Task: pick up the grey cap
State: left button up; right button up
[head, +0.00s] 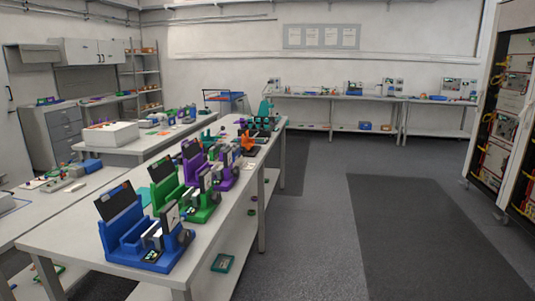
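I cannot make out a grey cap for certain at this distance. Several coloured stations stand in a row on the long near bench (215,240). The nearest is a blue station (150,258) with a dark tilted panel and small grey parts at its front. Behind it are a green station (205,213) and a purple station (222,184), also with small grey parts. Neither of my grippers is in the head view.
A green tray (222,262) sits on the shelf under the bench. A side bench with a white box (110,134) is at left. An open cabinet (505,120) stands at right. The floor (330,240) right of the bench is clear, with a dark mat (420,230).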

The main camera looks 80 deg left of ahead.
aim_at(215, 145)
jog(key=u, duration=3.1)
